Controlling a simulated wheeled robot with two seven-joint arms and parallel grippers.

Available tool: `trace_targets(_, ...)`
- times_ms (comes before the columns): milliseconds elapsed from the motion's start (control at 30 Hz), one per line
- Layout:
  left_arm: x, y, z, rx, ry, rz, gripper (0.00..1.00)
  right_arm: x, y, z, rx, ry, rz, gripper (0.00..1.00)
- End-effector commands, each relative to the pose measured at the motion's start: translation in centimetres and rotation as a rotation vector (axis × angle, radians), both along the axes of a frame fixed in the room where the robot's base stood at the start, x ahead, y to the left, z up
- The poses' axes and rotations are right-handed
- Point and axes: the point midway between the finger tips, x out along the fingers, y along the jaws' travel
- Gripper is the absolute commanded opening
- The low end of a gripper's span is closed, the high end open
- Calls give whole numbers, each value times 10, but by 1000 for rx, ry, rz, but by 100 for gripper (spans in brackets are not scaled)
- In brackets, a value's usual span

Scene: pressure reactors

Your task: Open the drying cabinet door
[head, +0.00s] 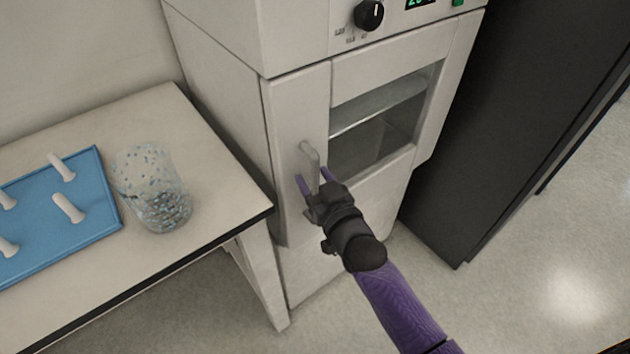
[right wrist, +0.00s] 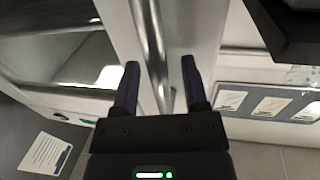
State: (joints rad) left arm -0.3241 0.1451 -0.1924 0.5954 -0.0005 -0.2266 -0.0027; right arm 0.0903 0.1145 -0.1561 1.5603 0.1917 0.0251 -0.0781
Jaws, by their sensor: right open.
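The drying cabinet (head: 222,110) is a pale upright unit with a window (head: 375,135) in its door (head: 298,100). The door looks shut. A curved metal handle (head: 309,160) stands upright on the left part of the door. My right gripper (head: 312,184) is at the lower part of the handle, with its purple fingers open on either side of it. In the right wrist view the handle (right wrist: 153,50) runs between the two open fingers (right wrist: 160,85), with gaps on both sides. My left gripper is in neither view.
A black dial (head: 369,15) and a green display are above the door. A table at the left holds a blue tray (head: 110,192) with white pieces and a clear beaker (head: 155,195) of speckled bits. A dark cabinet (head: 510,110) stands close on the right. The floor in front is clear.

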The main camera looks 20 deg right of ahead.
Motion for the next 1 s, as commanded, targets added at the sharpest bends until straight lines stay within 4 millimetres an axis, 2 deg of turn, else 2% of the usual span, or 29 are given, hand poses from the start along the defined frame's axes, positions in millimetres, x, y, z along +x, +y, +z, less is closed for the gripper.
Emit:
trace_targets(233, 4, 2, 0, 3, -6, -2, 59, 1, 0, 1, 0, 0, 0, 55)
trace_targets(500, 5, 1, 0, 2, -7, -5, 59, 1, 0, 0, 0, 0, 0, 0)
trace_targets(1000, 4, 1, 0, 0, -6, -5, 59, 1, 0, 0, 0, 0, 0, 0)
